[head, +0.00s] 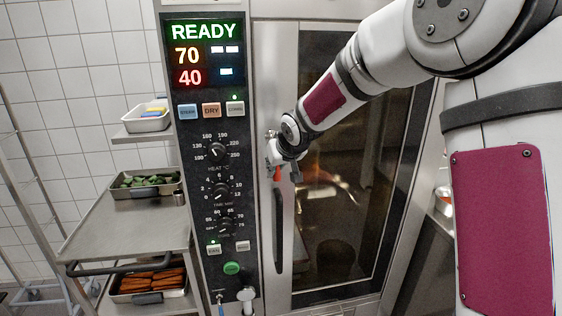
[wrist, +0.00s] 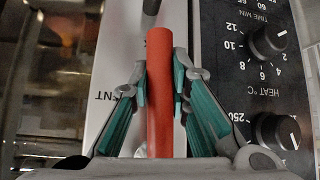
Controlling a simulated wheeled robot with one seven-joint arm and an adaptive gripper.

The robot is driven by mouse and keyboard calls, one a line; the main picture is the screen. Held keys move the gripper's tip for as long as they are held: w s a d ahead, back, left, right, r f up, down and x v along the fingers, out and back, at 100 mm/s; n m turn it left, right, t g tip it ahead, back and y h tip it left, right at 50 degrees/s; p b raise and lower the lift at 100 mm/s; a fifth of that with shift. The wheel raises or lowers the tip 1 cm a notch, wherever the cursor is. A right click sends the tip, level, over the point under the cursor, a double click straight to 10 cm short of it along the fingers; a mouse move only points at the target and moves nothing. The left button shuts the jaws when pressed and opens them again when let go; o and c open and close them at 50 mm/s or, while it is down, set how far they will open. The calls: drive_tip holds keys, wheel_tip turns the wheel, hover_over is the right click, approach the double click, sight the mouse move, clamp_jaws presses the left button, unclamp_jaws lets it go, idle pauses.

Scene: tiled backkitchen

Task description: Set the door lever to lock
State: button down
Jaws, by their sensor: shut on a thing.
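The door lever (wrist: 160,55) is a red bar in the wrist view, standing upright in that picture between the two teal-padded fingers. My gripper (wrist: 160,90) is shut on it, one finger on each side. In the head view my gripper (head: 285,160) is at the left edge of the oven door (head: 345,190), just right of the control panel. A small red bit of the lever (head: 277,174) shows below the gripper there. Its base is mostly hidden by my gripper. An upside-down label ending in "ENT" (wrist: 117,97) is beside the lever in the wrist view.
The oven's control panel (head: 217,255) has a READY display, buttons and several dials. A long vertical door handle (head: 279,235) hangs below my gripper. On the left, shelves (head: 115,225) hold trays of food and a white bin (head: 147,120).

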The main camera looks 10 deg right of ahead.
drive_tip(key=shift+s+a+p, duration=0.1)
drive_tip(key=shift+a+p, duration=0.15)
drive_tip(key=shift+p, duration=0.2)
drive_tip(key=shift+f, duration=0.1)
drive_tip(key=c, duration=1.5)
unclamp_jaws()
drive_tip(key=shift+a, duration=0.1)
drive_tip(key=shift+s+d+r, duration=0.2)
drive_tip(key=shift+r, duration=0.2)
drive_tip(key=v, duration=1.1)
drive_tip(key=shift+s+d, duration=0.1)
drive_tip(key=shift+d, duration=0.05)
